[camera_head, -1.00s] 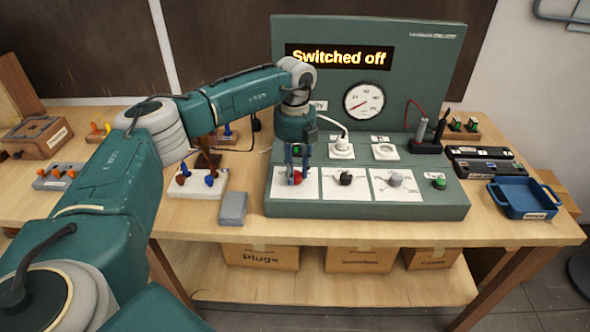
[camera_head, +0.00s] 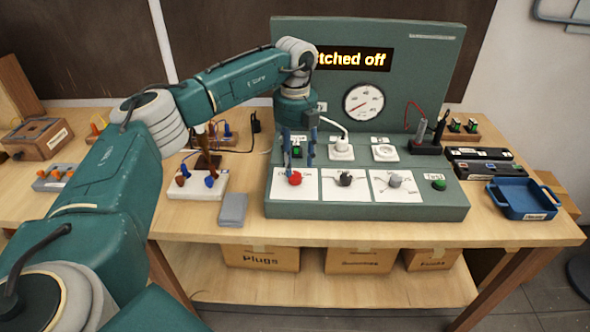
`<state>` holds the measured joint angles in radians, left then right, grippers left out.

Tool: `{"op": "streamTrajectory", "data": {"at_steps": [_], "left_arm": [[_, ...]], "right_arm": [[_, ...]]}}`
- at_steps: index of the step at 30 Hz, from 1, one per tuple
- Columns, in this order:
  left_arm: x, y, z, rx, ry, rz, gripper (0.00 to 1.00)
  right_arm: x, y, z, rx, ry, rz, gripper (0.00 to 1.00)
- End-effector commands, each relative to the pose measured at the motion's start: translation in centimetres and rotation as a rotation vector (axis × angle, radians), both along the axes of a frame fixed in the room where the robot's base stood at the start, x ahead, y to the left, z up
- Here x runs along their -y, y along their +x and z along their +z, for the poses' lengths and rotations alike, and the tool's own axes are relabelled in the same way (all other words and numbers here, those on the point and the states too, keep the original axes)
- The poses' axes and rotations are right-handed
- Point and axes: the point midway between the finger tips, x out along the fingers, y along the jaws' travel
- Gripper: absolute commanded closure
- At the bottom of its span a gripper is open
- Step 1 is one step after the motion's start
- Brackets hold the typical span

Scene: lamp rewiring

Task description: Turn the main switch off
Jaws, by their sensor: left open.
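The green test panel (camera_head: 420,211) stands on the bench. Its display (camera_head: 363,59) is partly covered by my left arm; the letters "tched off" show. The red knob (camera_head: 295,178) sits on the leftmost white plate of the panel's sloped front. A black knob (camera_head: 345,180) and a grey knob (camera_head: 394,180) sit on the plates to its right. My left gripper (camera_head: 298,164) points down just above the red knob. Its blue fingers are spread and hold nothing; a green switch (camera_head: 297,150) shows between them. My right gripper is not in view.
A white socket (camera_head: 341,149) with a plugged cable and an empty socket (camera_head: 385,152) lie right of the gripper. Two probes (camera_head: 420,131) stand further right. A blue tray (camera_head: 524,200) sits at the right. A grey block (camera_head: 232,209) and a white terminal board (camera_head: 210,187) lie left.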

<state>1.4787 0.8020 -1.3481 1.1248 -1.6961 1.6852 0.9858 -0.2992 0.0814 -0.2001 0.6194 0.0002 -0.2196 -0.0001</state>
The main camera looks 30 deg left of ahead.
Motion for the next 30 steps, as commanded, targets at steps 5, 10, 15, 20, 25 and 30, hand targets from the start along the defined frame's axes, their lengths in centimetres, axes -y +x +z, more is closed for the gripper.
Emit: {"op": "streamTrajectory", "data": {"at_steps": [5, 10, 15, 20, 25, 30], "left_arm": [[0.1, 0.1, 3.9, 0.002, -0.001, 0.0, 0.52], [0.1, 0.0, 6.3, -0.001, -0.001, -0.002, 0.52], [0.1, -0.1, 7.2, -0.004, 0.0, -0.002, 0.52], [0.1, -0.1, 7.3, -0.004, 0.0, -0.002, 0.52], [0.1, -0.1, 7.3, -0.004, 0.0, -0.002, 0.52], [0.1, -0.1, 7.3, -0.003, -0.001, -0.002, 0.52]], "right_arm": [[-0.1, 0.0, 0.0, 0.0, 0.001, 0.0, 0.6], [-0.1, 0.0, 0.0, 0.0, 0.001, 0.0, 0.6], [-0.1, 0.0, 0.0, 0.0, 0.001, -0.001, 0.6], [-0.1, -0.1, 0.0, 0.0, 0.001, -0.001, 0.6], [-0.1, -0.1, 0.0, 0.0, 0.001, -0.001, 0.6], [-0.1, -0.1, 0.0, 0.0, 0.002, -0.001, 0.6]]}}
